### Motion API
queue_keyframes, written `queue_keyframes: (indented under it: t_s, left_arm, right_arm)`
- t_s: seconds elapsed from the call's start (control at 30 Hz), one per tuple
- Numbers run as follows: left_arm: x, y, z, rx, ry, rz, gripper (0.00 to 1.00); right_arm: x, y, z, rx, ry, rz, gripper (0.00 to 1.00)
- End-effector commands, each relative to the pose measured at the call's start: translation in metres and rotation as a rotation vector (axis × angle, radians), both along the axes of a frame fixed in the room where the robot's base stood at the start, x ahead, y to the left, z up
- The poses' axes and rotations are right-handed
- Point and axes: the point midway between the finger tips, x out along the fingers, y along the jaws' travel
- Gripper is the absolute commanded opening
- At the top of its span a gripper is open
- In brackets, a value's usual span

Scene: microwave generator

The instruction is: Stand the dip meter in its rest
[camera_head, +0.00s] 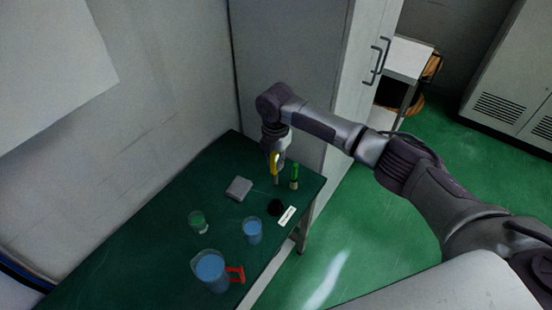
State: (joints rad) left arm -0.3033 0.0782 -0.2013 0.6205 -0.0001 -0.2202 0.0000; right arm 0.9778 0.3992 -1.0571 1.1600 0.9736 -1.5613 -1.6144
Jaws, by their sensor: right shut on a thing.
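My right gripper (275,149) points down over the far right part of the green table. It is shut on a slim yellow thing with a grey lower end, which appears to be the dip meter (274,164). The dip meter hangs roughly upright, close to the left of a green upright item. Whether its tip touches the table cannot be told. A grey block (239,188) lies to the left and a small black round piece (275,208) lies nearer; which of these is the rest is not clear. My left gripper is out of view.
The green upright item (294,173) stands near the table's right edge. A white label strip (287,215) lies by that edge. A cup with green liquid (198,221), a blue-filled beaker (252,231) and a red-handled blue jug (211,270) stand nearer. A grey cabinet (290,60) rises behind the table.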

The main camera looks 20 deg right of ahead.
Motion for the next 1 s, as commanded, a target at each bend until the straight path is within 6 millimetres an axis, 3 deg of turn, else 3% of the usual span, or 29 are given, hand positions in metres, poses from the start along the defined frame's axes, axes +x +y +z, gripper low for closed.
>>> queue_keyframes:
  t_s: [0.5,1.0]
  left_arm:
    - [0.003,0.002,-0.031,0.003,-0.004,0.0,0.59]
    - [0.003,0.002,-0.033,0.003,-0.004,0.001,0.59]
  right_arm:
    - [0.0,0.0,-0.05,0.0,0.001,-0.001,0.0]
    - [-0.001,0.0,-0.054,0.0,0.001,0.0,0.0]
